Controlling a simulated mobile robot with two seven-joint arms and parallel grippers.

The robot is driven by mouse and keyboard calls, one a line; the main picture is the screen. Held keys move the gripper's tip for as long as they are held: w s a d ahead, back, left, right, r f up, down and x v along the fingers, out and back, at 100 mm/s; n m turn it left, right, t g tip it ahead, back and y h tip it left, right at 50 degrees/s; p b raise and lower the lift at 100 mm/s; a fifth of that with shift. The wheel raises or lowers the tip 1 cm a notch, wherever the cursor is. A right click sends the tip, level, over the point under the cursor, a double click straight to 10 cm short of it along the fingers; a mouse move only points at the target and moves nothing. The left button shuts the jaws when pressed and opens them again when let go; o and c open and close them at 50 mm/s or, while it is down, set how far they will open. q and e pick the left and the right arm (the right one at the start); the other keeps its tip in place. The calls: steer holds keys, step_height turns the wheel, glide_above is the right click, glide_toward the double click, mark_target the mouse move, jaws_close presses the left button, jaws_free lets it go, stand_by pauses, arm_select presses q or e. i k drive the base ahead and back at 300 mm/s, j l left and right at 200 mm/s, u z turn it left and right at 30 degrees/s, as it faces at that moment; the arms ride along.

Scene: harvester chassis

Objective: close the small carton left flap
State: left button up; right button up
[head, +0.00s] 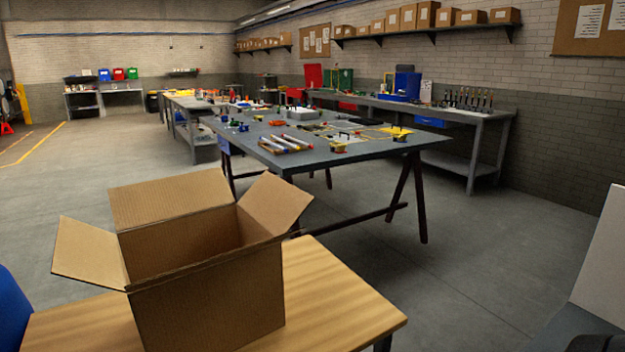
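A brown cardboard carton (215,305) stands open on a wooden table in the head view, at the lower left. Its left flap (88,253) is open and leans outward to the left. Its right flap (274,204) is open and tilts out to the right. The back flap (168,197) stands raised at the far side. The front flap (210,264) shows only as a thin strip, almost edge-on. The part of the carton's inside that shows looks empty; its bottom is hidden. Neither of my grippers is in view.
The wooden table (345,300) has bare room right of the carton. A blue object (12,315) is cut off at the left edge. A grey workbench (350,153) with tools stands beyond. A pale panel (603,262) stands at the right edge. Open floor (480,240) lies between.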

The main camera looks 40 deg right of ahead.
mark_target(276, 204)
steer(key=k+l+z, duration=0.15)
steer(key=l, duration=0.75)
steer(key=l+z, duration=0.15)
steer(key=l, duration=0.75)
